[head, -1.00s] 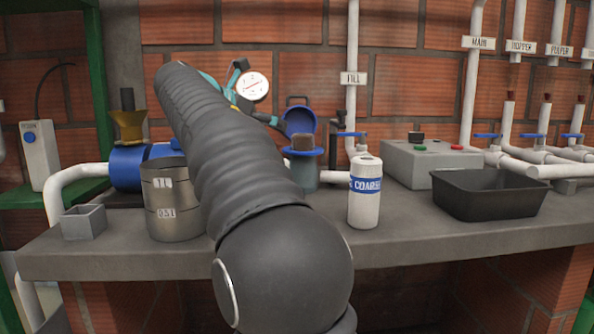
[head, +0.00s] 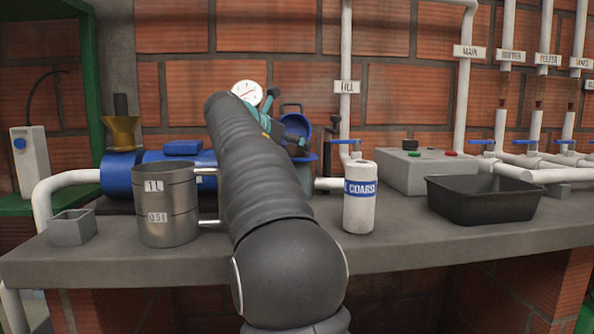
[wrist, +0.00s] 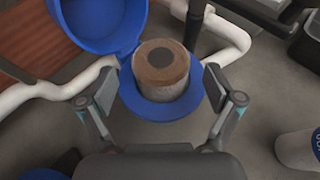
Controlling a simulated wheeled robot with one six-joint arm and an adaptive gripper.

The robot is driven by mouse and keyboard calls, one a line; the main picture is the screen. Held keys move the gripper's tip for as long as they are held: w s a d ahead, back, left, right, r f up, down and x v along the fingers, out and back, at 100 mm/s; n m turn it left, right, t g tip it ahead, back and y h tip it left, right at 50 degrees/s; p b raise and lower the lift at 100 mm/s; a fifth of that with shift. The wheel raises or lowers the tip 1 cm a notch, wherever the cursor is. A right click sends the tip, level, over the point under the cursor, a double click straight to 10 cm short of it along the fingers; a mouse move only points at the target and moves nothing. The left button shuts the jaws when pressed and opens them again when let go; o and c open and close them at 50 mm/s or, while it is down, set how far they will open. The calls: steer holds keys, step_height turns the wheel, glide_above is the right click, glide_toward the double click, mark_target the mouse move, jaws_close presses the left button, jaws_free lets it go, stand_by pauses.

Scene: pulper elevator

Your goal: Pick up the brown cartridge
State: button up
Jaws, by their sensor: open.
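The brown cartridge (wrist: 160,68) sits upright in the opening of a canister with a blue rim (wrist: 165,111), seen in the wrist view. It has a brown top with a dark round centre and paler sides. The blue lid (wrist: 100,20) stands open behind it; in the head view the lid (head: 297,124) shows partly behind my arm. My gripper (wrist: 158,88) is open, with one finger on each side of the cartridge and clear space between. In the head view my gripper (head: 285,132) and arm hide the cartridge.
A white bottle labelled COARSE (head: 359,198) stands right of the canister. A steel measuring jug (head: 166,215), a small grey box (head: 73,228) and a blue cylinder (head: 124,173) are on the left. A black tray (head: 485,204) and grey control box (head: 420,172) are on the right.

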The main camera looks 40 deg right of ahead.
steer(key=x, duration=0.3)
steer(key=shift+s, duration=0.1)
steer(key=shift+a+r, duration=0.1)
jaws_close()
steer(key=shift+r, duration=0.1)
